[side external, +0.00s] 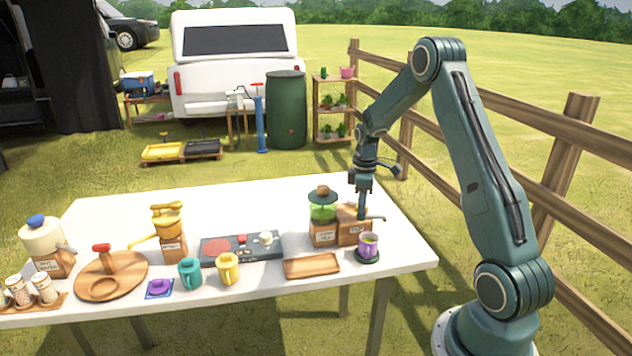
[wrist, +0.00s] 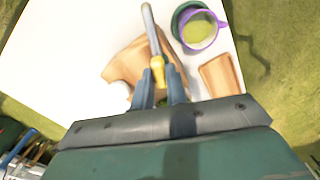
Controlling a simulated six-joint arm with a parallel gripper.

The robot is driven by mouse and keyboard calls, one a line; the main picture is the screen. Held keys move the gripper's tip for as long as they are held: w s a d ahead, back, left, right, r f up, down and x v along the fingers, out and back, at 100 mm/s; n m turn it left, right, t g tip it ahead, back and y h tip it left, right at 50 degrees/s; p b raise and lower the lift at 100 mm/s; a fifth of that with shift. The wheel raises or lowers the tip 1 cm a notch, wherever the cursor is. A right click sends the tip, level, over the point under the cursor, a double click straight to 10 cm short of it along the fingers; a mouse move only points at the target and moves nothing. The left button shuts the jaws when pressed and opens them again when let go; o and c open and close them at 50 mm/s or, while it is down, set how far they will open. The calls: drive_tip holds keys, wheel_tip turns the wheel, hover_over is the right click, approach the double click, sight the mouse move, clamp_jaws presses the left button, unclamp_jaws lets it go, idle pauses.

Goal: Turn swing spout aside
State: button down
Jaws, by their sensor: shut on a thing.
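The swing spout is a grey metal tube (wrist: 150,28) with a yellow part (wrist: 157,74) at its near end. In the side view the spout (side external: 376,218) sticks out to the right from a wooden box (side external: 352,232). My gripper (wrist: 160,82) is shut on the spout's yellow part, with one finger on each side. In the side view my gripper (side external: 364,208) points down over the box. A purple mug (side external: 369,246) of greenish drink stands on a dark coaster in front of the box. In the wrist view the spout's tip lies left of the mug (wrist: 220,22), clear of it.
A green-topped jar (side external: 323,212) on a wooden base stands close left of the box. A wooden tray (side external: 312,266) lies in front. A burner plate, cups and a grinder stand farther left. A wooden fence (side external: 560,190) runs behind my arm.

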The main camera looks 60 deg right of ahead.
drive_tip(key=n, duration=0.4)
idle(0.5)
drive_tip(key=c, duration=1.4)
unclamp_jaws()
drive_tip(key=shift+r, duration=0.15)
wheel_tip(320, 180, up, 14)
drive_tip(key=shift+f, duration=0.2)
drive_tip(key=shift+a+r, duration=0.1)
